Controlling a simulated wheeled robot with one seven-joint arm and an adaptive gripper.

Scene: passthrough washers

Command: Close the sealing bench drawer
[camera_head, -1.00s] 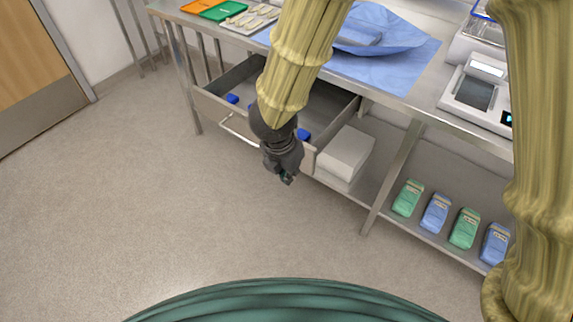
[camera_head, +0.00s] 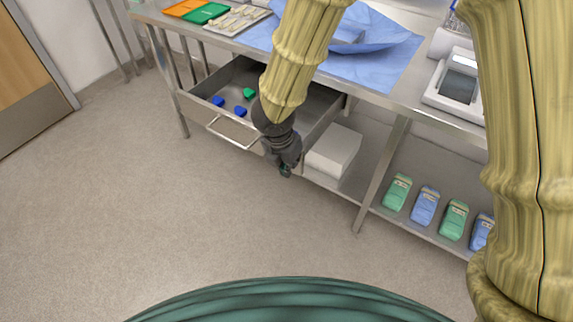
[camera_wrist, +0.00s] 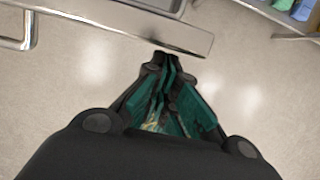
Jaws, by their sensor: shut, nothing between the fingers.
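The sealing bench drawer (camera_head: 212,119) is pulled out below the bench top, and several small blue and green items lie in it. Its bar handle (camera_head: 232,133) is on the front face; part of the handle also shows at the upper left of the wrist view (camera_wrist: 28,30). My gripper (camera_head: 286,170) is shut and empty, in front of the drawer's right end. In the wrist view my gripper (camera_wrist: 163,62) has its tips close to the right end of the drawer front (camera_wrist: 180,35); I cannot tell whether they touch. My arm hides part of the drawer.
The bench top (camera_head: 400,92) carries orange and green trays (camera_head: 205,13), a blue wrap (camera_head: 375,60) and a device (camera_head: 458,85). A white box (camera_head: 333,152) and green and blue packs (camera_head: 425,205) sit on the lower shelf. The floor in front is clear.

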